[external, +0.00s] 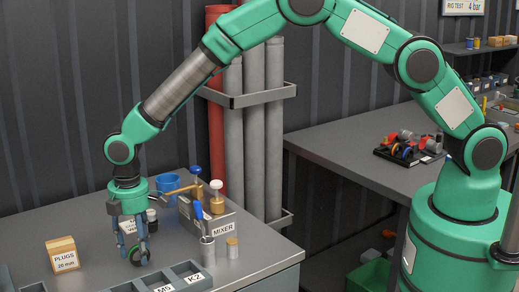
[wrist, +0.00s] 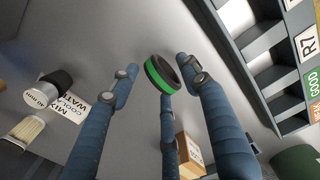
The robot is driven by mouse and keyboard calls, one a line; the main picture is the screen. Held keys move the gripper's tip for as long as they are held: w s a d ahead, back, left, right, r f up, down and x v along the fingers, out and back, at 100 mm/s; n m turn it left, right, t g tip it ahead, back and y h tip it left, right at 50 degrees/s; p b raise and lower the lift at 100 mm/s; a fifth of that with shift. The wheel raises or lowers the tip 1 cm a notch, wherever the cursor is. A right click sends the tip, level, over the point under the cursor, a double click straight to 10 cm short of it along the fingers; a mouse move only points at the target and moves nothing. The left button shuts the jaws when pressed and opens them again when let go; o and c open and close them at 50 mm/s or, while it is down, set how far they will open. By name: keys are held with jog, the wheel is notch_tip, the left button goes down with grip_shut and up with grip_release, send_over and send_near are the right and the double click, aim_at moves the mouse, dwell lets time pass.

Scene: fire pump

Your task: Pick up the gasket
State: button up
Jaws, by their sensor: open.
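The gasket, a black ring with a green band, shows in the wrist view (wrist: 157,77) among the ends of my blue fingers, apparently on the grey bench top. In the external view the gasket (external: 132,256) is at the fingertips and partly covered by them. My gripper (external: 136,244) points straight down over it; in the wrist view my gripper (wrist: 158,78) has its three fingers spread around the ring with gaps visible. It is open and holds nothing. I cannot tell whether any finger touches the ring.
A compartment tray (external: 165,280) lies close in front. Grey bench top is free between the block and my gripper.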

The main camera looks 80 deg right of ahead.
jog(key=c, duration=1)
jog(key=shift+c, duration=0.2)
jog(key=shift+r, duration=0.1)
jog(key=shift+r+p, duration=0.45)
jog(key=shift+r, duration=4.45)
